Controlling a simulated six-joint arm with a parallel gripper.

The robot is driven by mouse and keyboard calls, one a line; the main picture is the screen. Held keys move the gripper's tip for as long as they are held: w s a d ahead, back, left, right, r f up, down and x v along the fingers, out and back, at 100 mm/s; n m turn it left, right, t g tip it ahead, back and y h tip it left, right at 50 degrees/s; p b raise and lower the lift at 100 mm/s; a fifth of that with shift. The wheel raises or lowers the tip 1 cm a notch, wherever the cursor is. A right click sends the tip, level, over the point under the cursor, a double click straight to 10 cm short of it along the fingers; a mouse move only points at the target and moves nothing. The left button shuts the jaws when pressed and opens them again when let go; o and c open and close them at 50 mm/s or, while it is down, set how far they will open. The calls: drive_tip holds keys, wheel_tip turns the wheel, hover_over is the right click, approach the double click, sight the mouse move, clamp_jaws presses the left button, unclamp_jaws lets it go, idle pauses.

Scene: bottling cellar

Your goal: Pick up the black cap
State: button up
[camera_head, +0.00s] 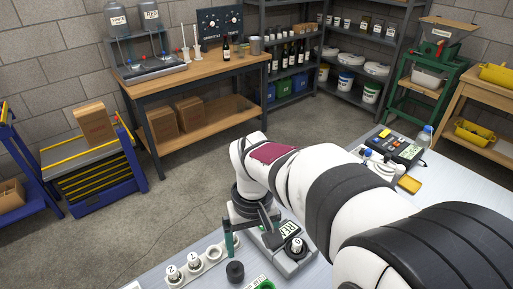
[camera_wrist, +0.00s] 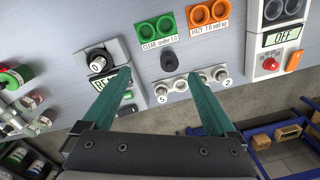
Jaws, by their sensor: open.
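The black cap (camera_wrist: 168,60) stands on the light table in the wrist view, between the green holder and a white rack. In the head view the black cap (camera_head: 235,271) is at the bottom, in front of the rack. My gripper (camera_wrist: 159,75) has its two green fingers spread wide with nothing between them. In the wrist view the cap lies just beyond the fingertips, nearer the right finger's side. In the head view my gripper (camera_head: 250,236) is above the table, behind the cap, partly hidden by my arm.
A white rack (camera_wrist: 178,92) with capped vials is close to the cap. A grey device (camera_wrist: 115,58) with a knob and display stands left. A green two-ring holder (camera_wrist: 154,28) and an orange one (camera_wrist: 208,11) lie beyond. A box reading OFF (camera_wrist: 284,37) is right.

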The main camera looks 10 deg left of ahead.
sight(234, 264)
drive_tip(key=w+a+f+n, duration=0.3)
drive_tip(key=a, duration=0.2)
wheel_tip(234, 264, down, 16)
drive_tip(key=shift+s+f, duration=0.1)
drive_tip(key=shift+s, duration=0.05)
drive_tip(key=c, duration=1.4)
drive_tip(key=shift+r, duration=0.25)
wheel_tip(234, 264, up, 4)
drive_tip(key=shift+f, duration=0.2)
drive_tip(key=d+r, duration=0.6)
drive_tip(key=d, duration=0.5)
drive_tip(key=w+d, duration=0.1)
drive_tip(key=w, duration=0.1)
drive_tip(key=w+d+r, duration=0.1)
drive_tip(key=w+d, duration=0.1)
drive_tip(key=w+d+r, duration=0.1)
drive_tip(key=w, duration=0.2)
drive_tip(key=shift+d+r, duration=0.1)
drive_tip(key=shift+d, duration=0.3)
drive_tip(key=shift+f, duration=1.3)
